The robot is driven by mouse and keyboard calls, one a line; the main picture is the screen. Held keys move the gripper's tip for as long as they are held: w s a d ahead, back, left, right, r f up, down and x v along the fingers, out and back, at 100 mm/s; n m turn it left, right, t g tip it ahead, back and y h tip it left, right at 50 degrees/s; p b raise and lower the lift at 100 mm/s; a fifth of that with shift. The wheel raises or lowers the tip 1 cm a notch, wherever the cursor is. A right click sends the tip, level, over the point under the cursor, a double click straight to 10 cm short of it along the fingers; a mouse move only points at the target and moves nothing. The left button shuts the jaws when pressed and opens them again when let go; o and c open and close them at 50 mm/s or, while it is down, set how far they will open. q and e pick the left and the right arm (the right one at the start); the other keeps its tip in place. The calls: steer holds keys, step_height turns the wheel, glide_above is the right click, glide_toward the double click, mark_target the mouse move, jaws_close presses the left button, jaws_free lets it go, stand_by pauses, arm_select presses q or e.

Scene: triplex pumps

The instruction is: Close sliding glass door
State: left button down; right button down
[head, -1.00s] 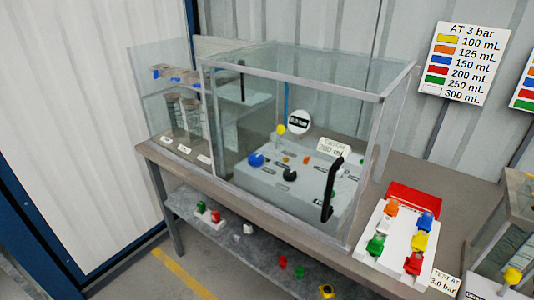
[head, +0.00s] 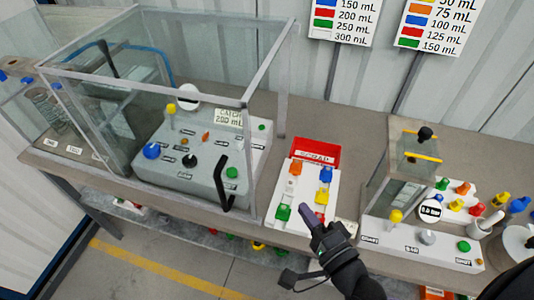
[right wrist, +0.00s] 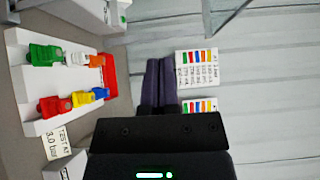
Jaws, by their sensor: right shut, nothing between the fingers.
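The glass enclosure (head: 190,55) has grey metal edges and stands on the bench over a grey pump unit (head: 200,135). A black upright handle (head: 222,185) shows on its front glass door, close to the right front corner. I cannot tell exactly how far the clear pane reaches. My right gripper (head: 306,212) is in front of the bench, right of the handle and apart from it, with its fingertips over the front of the white block of coloured parts. In the right wrist view its dark fingers (right wrist: 160,80) are together and empty. My left gripper is out of view.
The white block (head: 308,190) with coloured parts and a red bin (head: 315,152) stands right of the enclosure. A smaller glass-covered unit (head: 400,185) stands further right. Signs (head: 345,20) hang on the wall. The floor in front of the bench looks clear.

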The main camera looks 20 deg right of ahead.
steer(key=w+a, duration=0.5)
steer(key=w, duration=0.6)
steer(key=shift+a+p, duration=0.2)
steer(key=shift+p, duration=0.25)
steer(key=shift+f, duration=0.1)
